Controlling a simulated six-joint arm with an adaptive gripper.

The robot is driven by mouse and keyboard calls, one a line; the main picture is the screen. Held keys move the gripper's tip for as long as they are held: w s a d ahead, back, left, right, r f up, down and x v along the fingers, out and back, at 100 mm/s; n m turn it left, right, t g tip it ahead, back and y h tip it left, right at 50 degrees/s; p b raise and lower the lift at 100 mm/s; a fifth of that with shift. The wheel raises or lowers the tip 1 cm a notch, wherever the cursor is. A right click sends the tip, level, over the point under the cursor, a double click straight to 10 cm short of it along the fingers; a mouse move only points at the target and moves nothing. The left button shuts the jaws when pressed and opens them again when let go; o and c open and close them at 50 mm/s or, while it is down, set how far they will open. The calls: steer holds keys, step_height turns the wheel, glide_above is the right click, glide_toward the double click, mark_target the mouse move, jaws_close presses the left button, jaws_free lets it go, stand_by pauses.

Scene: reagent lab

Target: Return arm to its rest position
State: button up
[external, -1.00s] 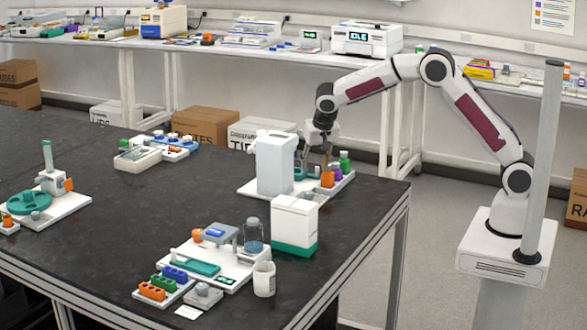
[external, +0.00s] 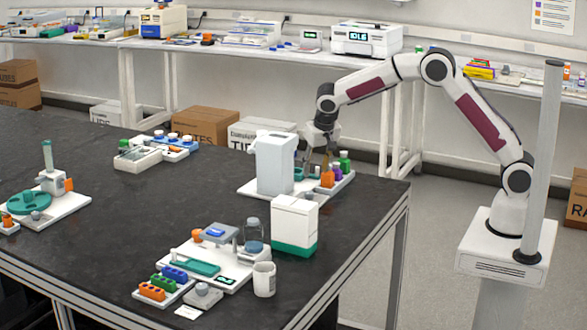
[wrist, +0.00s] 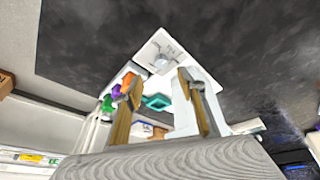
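My gripper (external: 317,150) hangs from the bent arm, low over the back right corner of the dark table. It is behind and to the right of a tall white dispenser-like unit (external: 274,165) and beside a small rack of bottles. In the wrist view my gripper (wrist: 158,84) shows two fingers spread apart with nothing between them, so it is open and empty. The fingertips are partly hidden in the external view. A teal part (wrist: 156,102) shows behind the gap between the fingers.
Orange, purple and green bottles (external: 344,160) stand close to the right of my gripper. A white box with a green base (external: 294,224) and a white station (external: 212,262) stand nearer the front. The middle of the dark table (external: 120,215) is clear.

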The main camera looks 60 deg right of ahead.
steer(key=s+d+r+n+t+y, duration=0.1)
steer(key=s+r, duration=0.3)
steer(key=s, duration=1)
steer(key=s+d+r+n+y, duration=0.1)
steer(key=s+r+n, duration=0.2)
steer(key=s, duration=1.1)
steer(key=s+d+r+n+t+y, duration=0.1)
steer(key=s+r+n, duration=0.2)
steer(key=s+r, duration=0.4)
steer(key=shift+s+d+t, duration=0.15)
steer(key=shift+s+t, duration=0.15)
steer(key=shift+s, duration=3.35)
